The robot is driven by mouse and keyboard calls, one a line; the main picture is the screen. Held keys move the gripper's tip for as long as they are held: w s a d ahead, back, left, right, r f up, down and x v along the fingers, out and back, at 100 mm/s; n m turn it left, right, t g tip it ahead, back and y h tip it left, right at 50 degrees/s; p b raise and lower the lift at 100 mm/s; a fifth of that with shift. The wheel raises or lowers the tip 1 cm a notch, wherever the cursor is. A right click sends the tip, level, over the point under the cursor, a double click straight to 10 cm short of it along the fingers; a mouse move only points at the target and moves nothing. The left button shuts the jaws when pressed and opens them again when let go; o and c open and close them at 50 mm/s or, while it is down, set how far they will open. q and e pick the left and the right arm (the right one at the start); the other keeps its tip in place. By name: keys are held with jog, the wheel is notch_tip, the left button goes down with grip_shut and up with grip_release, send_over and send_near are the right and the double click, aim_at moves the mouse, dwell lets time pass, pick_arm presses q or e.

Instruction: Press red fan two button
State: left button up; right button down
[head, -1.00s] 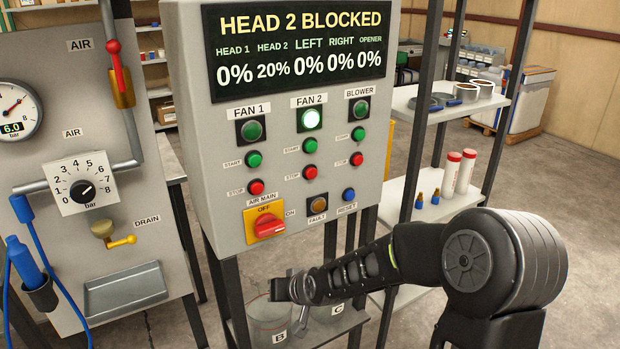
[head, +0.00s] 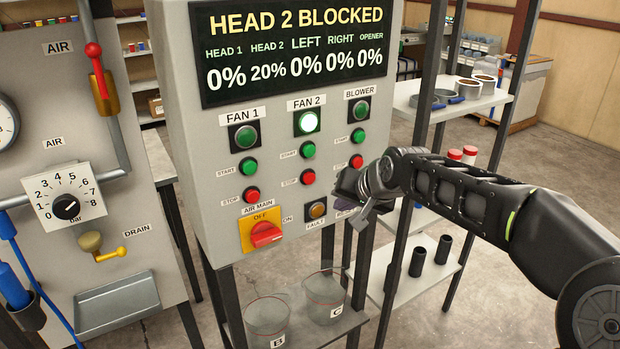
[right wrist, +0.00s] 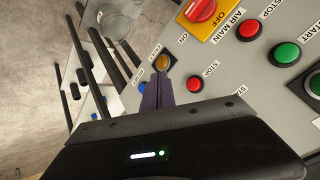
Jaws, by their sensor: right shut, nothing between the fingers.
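The red FAN 2 stop button (head: 308,177) sits on the grey control panel (head: 215,150), below the green FAN 2 start button (head: 308,150). The FAN 2 lamp (head: 306,122) at the top glows pale green. In the right wrist view the red stop button (right wrist: 195,84) is just right of the fingers. My right gripper (head: 345,200) is shut and empty, right of and slightly below that button. Its fingertips (right wrist: 166,80) appear near the amber fault button (right wrist: 161,62); I cannot tell whether they touch the panel. My left gripper is out of view.
The red FAN 1 stop button (head: 252,195) and the red air main switch (head: 266,234) are to the left. The red blower stop button (head: 356,162) is just above my right gripper. Clear containers (head: 325,297) stand on a shelf below. A dark rack post (head: 415,140) stands close right.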

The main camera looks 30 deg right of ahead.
aim_at(309, 178)
jog(key=w+p, duration=0.1)
jog(key=w, duration=0.8)
jog(key=shift+d, duration=0.15)
jog(key=shift+w+f, duration=0.1)
jog(key=shift+w, duration=0.15)
dwell(2.0)
jog(key=shift+w, duration=0.25)
jog(key=shift+w+p, duration=0.3)
jog(key=shift+w, duration=0.2)
dwell(0.8)
jog(key=shift+s, duration=0.1)
jog(key=shift+s+b, duration=0.3)
jog(key=shift+s, duration=0.5)
